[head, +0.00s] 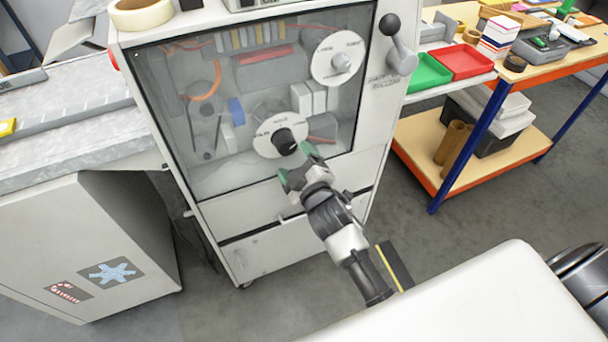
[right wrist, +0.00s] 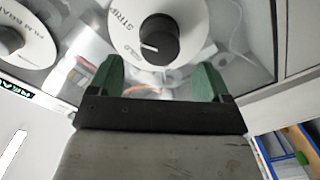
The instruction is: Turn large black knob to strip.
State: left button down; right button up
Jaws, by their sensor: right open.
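The large black knob (head: 285,141) sits on a round white dial plate (head: 262,143) on the clear front panel of a pale cabinet (head: 262,243). In the right wrist view the knob (right wrist: 159,38) shows a white pointer line toward the lower left, and the plate (right wrist: 122,45) reads STRIP at its left. My right gripper (head: 298,167) is open and empty, just short of the knob. In the right wrist view its green fingers (right wrist: 158,82) stand apart below the knob, not around it. My left gripper is not in view.
A second white dial with a pale knob (head: 341,62) is at the panel's upper right. A bench with red (head: 463,60) and green trays stands at right. A grey machine (head: 85,245) stands at left.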

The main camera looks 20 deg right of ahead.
jog(key=s, duration=0.5)
jog(key=shift+s+d+r+b, duration=0.1)
jog(key=shift+b, duration=0.2)
